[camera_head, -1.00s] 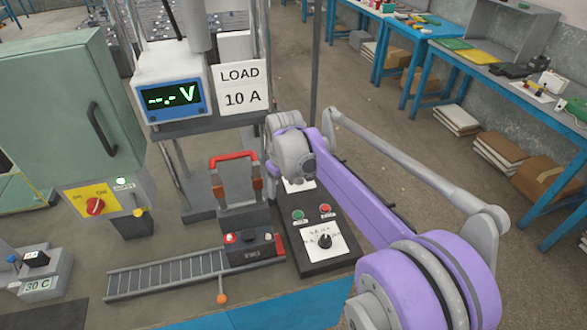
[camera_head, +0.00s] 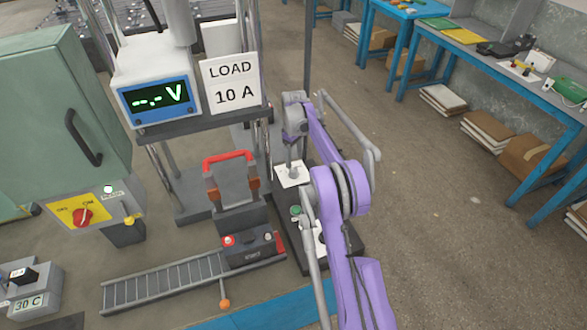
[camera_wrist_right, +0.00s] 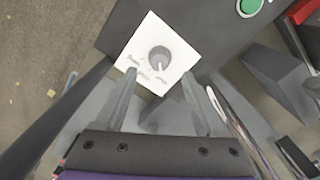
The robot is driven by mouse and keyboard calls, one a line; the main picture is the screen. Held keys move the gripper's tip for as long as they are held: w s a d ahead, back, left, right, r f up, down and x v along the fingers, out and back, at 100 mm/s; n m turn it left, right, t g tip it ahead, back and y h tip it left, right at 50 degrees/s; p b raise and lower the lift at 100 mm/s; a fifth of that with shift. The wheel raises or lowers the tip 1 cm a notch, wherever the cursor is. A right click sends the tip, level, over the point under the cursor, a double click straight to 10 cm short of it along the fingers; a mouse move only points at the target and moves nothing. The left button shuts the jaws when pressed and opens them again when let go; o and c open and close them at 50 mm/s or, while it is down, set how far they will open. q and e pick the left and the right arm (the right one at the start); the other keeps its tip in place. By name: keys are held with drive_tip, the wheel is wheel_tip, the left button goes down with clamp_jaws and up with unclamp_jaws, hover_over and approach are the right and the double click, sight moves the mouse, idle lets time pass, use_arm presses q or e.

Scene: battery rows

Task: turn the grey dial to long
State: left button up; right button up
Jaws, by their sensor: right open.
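The grey dial (camera_wrist_right: 160,58) sits on a white plate (camera_wrist_right: 142,39) on the dark control box. Its pale pointer mark faces down in the right wrist view. Small labels surround it, too blurred to read. My right gripper (camera_wrist_right: 159,76) is open, one finger to each side and just below the dial in that view; I cannot tell its height above the plate. In the head view my right gripper (camera_head: 292,166) points down over the rear white plate (camera_head: 287,180) of the box, and the dial is hard to make out there. My left gripper is not in view.
A green button (camera_wrist_right: 249,6) is on the same box. My arm covers much of the box's front. A red-handled unit (camera_head: 232,187) stands close on the left, below the LOAD 10 A sign (camera_head: 232,83). Open floor (camera_head: 430,190) lies to the right.

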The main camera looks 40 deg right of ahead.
sight(294, 170)
wheel_tip(294, 170, down, 6)
drive_tip(key=shift+w+f, duration=0.1)
drive_tip(key=shift+f, duration=0.1)
drive_tip(key=shift+c, duration=0.2)
clamp_jaws()
